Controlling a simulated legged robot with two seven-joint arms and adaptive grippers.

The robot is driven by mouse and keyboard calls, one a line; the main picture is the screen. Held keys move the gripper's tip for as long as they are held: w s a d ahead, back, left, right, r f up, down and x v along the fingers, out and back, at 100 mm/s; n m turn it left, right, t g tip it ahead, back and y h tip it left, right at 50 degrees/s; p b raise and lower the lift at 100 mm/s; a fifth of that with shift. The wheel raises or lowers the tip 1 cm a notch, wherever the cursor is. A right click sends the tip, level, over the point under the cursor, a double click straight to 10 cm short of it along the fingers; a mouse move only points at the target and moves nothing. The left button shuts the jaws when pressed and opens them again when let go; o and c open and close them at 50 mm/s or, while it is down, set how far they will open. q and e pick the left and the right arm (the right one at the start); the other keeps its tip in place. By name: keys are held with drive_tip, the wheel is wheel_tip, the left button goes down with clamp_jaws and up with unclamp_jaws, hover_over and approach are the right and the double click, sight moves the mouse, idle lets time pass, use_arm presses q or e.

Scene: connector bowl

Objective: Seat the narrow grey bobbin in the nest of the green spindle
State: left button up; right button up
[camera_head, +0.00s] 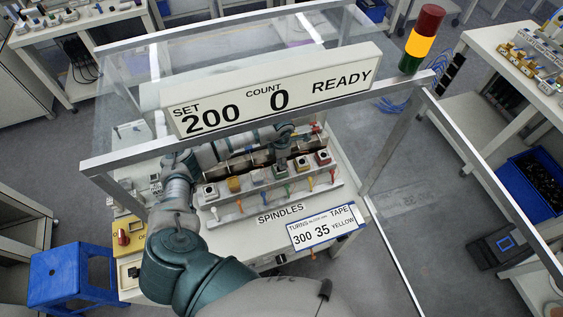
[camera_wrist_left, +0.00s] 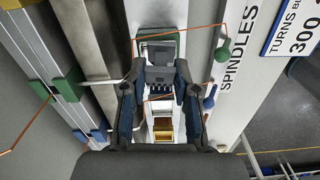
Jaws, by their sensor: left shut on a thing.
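My left gripper (camera_head: 285,138) reaches over the row of spindles from behind. In the left wrist view its two fingers are shut on a small grey bobbin (camera_wrist_left: 160,75). The green spindle (camera_wrist_left: 173,37) shows just beyond the fingertips, with the bobbin in line with it. In the head view the green spindle (camera_head: 280,172) stands in the row below the gripper. The bobbin is not clear in the head view, and I cannot tell whether it touches the nest. My right gripper is not in view.
Copper wire (camera_wrist_left: 210,28) runs close to the green spindle. A metal frame with a counter sign (camera_head: 280,92) spans above the bench.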

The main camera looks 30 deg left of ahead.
use_arm(q)
drive_tip(key=r, duration=0.1)
drive_tip(key=r+b, duration=0.1)
drive_tip(key=shift+s+r, duration=0.4)
drive_tip(key=s+d+r+b, duration=0.2)
drive_tip(key=s+d, duration=0.6)
drive_tip(key=s, duration=0.4)
drive_tip(key=w+a+g+y, duration=0.1)
drive_tip(key=w+a, duration=0.1)
drive_tip(key=w, duration=0.2)
drive_tip(key=w+a+f+g+y+p, duration=0.1)
drive_tip(key=w+a, duration=0.2)
drive_tip(key=w, duration=0.1)
drive_tip(key=w+a+f+n+g+y+p, duration=0.1)
drive_tip(key=w+a, duration=0.2)
drive_tip(key=w, duration=0.2)
drive_tip(key=shift+a+f, duration=0.1)
drive_tip(key=shift+f, duration=0.25)
wheel_tip(320, 180, down, 3)
drive_tip(key=shift+p, duration=0.5)
drive_tip(key=shift+f, duration=0.2)
drive_tip(key=o, duration=1)
